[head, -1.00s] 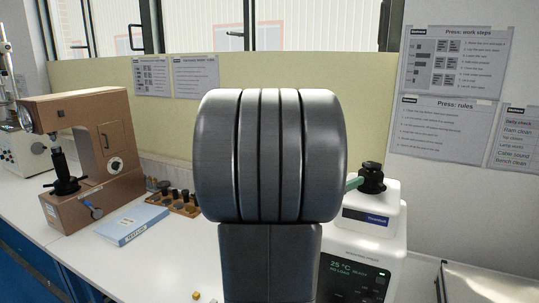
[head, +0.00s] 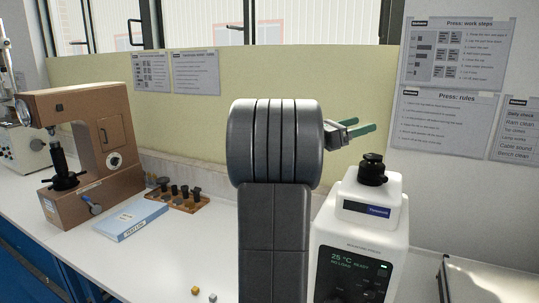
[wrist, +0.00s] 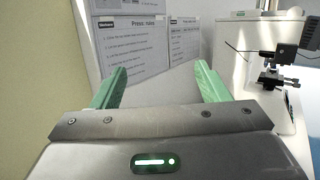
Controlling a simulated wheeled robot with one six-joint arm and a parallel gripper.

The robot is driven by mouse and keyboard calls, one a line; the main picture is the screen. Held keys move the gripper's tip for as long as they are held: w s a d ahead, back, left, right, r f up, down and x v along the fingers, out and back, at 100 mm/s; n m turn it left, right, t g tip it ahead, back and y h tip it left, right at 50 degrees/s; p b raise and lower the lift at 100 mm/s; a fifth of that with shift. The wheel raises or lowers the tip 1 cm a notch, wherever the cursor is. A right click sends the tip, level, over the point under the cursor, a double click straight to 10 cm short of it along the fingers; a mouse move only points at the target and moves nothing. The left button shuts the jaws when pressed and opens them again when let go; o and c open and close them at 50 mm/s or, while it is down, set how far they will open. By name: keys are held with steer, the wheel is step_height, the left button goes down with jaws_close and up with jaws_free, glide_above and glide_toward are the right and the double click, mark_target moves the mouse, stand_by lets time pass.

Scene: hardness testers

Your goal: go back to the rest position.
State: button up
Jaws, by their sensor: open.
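My gripper (head: 366,131) shows in the head view to the right of my dark arm link, with green fingers pointing right. It is raised above and left of the black knob of the white mounting press (head: 372,205), apart from it. In the wrist view my gripper (wrist: 160,88) has its two green fingers spread wide. Nothing is between them. Part of the gripper's body is hidden behind my arm in the head view.
A brown hardness tester (head: 82,150) stands at the left. A blue-and-white booklet (head: 131,219) and a wooden rack (head: 178,195) with several dark parts lie beside it. Posters hang on the right wall.

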steer(key=d+r+m+g, duration=0.1)
steer(key=g, duration=0.2)
steer(key=w+d+r+m+g+b, duration=0.1)
steer(key=m+g, duration=0.1)
steer(key=w+d+r+m+g+b, duration=0.1)
steer(key=d+m+g, duration=0.1)
steer(key=g, duration=0.1)
steer(key=shift+r+g, duration=0.3)
steer(key=shift+r, duration=0.1)
steer(key=shift+a+r, duration=0.1)
